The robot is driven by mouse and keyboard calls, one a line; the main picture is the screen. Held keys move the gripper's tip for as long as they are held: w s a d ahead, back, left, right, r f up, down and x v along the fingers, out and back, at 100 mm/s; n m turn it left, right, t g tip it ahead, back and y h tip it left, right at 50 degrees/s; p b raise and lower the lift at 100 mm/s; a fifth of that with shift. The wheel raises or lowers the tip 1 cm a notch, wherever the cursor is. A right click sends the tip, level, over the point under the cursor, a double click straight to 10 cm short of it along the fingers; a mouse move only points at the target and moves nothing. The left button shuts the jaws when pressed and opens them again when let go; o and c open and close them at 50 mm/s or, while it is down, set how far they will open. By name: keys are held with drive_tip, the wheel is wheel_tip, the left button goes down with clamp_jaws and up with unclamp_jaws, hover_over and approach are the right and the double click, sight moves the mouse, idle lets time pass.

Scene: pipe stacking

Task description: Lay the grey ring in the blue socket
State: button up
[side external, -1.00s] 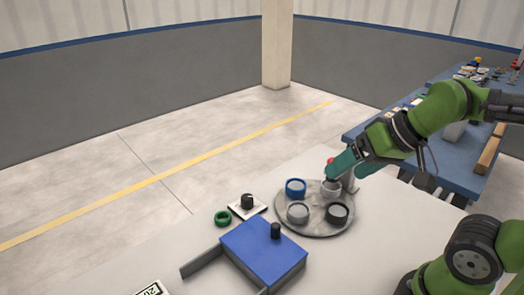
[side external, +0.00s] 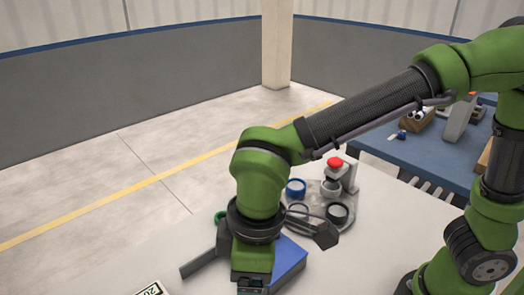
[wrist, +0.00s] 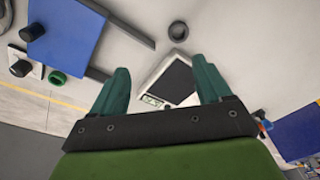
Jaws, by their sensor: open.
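In the wrist view a grey ring (wrist: 179,30) lies on the light table, just beyond the scale. My gripper (wrist: 160,65) is open and empty, its two green fingers apart above the scale. In the side view my gripper (side external: 250,287) is low at the bottom edge, in front of the blue box, with its fingertips cut off. The blue socket (side external: 296,188) stands on the round grey plate (side external: 318,228), behind my arm, and looks empty. The grey ring cannot be made out in the side view.
A scale with a dark pan (wrist: 174,80) lies under my gripper. A blue box (wrist: 68,32) with a black knob, a green ring (wrist: 58,78) and a black peg on a white base (wrist: 22,68) are at left. A red button (side external: 335,162) stands behind the plate.

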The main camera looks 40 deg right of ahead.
drive_tip(key=s+a+n+h, duration=0.1)
drive_tip(key=a+n, duration=0.3)
drive_tip(key=a, duration=0.2)
drive_tip(key=f, duration=1.2)
drive_tip(key=shift+s, duration=0.2)
drive_tip(key=shift+w+f, duration=0.2)
drive_tip(key=shift+f, duration=2.45)
drive_tip(key=c, duration=1.2)
drive_tip(key=shift+r, duration=0.15)
